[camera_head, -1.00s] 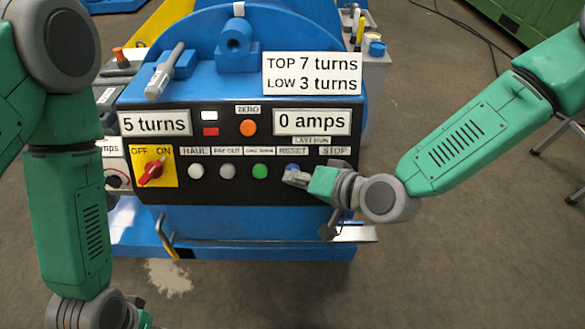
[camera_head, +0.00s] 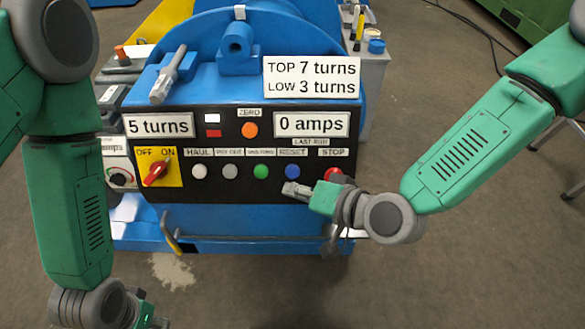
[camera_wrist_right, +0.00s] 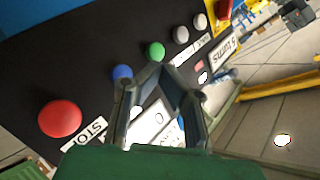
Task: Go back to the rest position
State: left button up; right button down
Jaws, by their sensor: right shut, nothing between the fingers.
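My right gripper (camera_head: 297,190) is shut and empty, in front of the black control panel (camera_head: 190,203), just below the blue RESET button (camera_head: 292,171). The red STOP button (camera_head: 333,174) shows just above my right gripper and wrist. In the right wrist view the shut fingers (camera_wrist_right: 158,75) stand over the panel, with the blue button (camera_wrist_right: 122,72) beside them and the red button (camera_wrist_right: 60,118) at left. My left arm hangs down at the left; its gripper (camera_head: 150,322) is mostly cut off by the bottom edge.
The blue machine (camera_head: 215,222) carries displays reading "5 turns" (camera_head: 158,125) and "0 amps" (camera_head: 311,124). A red OFF/ON switch (camera_head: 155,173) sits on a yellow plate. A yellow-ended lever (camera_head: 171,240) juts out below.

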dwell(0.4)
jog(key=s+d+f+n+g+h, duration=0.1)
jog(key=s+d+f+g+h, duration=0.35)
jog(key=s+d+f, duration=0.8)
jog(key=s+d+f+g+h, duration=0.1)
jog(key=s+d+h, duration=0.1)
jog(key=s+d, duration=0.2)
jog(key=s+d+f+g+h, duration=0.1)
jog(key=s+d, duration=0.4)
jog(key=d, duration=0.6)
jog(key=shift+d+f+n+g+h, duration=0.35)
jog(key=shift+f+h, duration=0.3)
jog(key=shift+h, duration=0.6)
jog(key=shift+a, duration=0.15)
